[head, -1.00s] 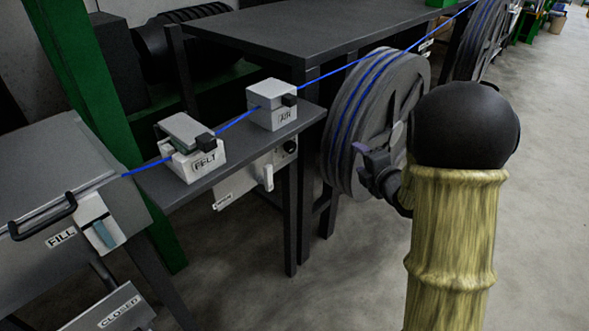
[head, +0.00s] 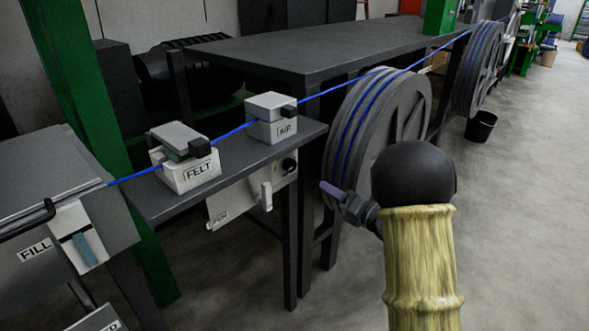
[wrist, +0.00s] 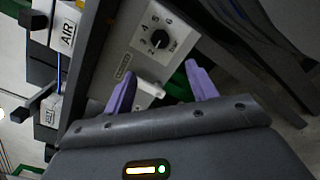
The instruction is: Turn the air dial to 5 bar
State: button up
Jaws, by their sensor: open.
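The air dial (head: 289,164) is a small black knob on the front of a panel under the bench, below the AIR block. In the wrist view, the black dial (wrist: 159,39) sits on a pale plate ringed with small numbers; I cannot clearly read where it points. My gripper (head: 332,189) is to the right of the dial in the head view, apart from it. In the wrist view, the purple fingers of my gripper (wrist: 158,78) are open and empty, with the dial ahead, beyond the gap between their tips.
A white lever (head: 266,196) sticks out beside the dial, and it also shows between the fingers in the wrist view (wrist: 150,87). The AIR block (head: 271,117) and FELT block (head: 186,160) stand on the bench with the blue cable (head: 234,131). A large reel (head: 407,112) stands close behind my gripper.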

aim_at(293, 167)
jog(key=x, duration=1.5)
jog(key=shift+w+a, duration=0.25)
jog(key=shift+w, duration=0.05)
jog(key=c, duration=1)
